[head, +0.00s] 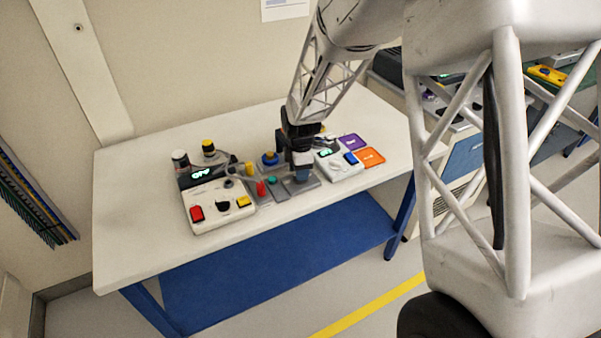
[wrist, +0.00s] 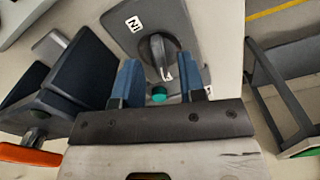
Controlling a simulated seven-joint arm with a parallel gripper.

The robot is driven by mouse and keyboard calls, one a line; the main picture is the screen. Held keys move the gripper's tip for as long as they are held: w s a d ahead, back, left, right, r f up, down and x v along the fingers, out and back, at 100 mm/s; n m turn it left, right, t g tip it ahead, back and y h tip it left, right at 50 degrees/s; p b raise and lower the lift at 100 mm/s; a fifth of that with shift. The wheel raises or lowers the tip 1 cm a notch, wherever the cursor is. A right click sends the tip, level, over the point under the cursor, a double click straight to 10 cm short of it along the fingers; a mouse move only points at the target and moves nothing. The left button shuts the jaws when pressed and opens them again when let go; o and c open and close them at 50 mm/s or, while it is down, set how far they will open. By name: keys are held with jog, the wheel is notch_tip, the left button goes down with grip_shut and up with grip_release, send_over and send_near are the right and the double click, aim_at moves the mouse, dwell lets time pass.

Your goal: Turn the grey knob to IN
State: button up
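The grey knob (wrist: 160,52) sits on a grey panel (wrist: 186,22) in the wrist view. It has a raised grip with a white pointer mark on its lower right, away from the IN label (wrist: 133,22) at the panel's upper left. A second label (wrist: 210,89) is partly hidden by the right finger. My gripper (wrist: 160,66) is open, its blue fingers on either side of the knob; I see gaps and cannot tell any contact.
A teal button (wrist: 158,95) lies close to the knob. In the head view, a white box (head: 212,222) with red and yellow buttons stands left. A red knob (head: 261,189) and a blue knob (head: 269,159) are near. Purple (head: 352,141) and orange (head: 371,158) trays lie right.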

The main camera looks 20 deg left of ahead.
jog(key=shift+f, duration=0.7)
grip_shut()
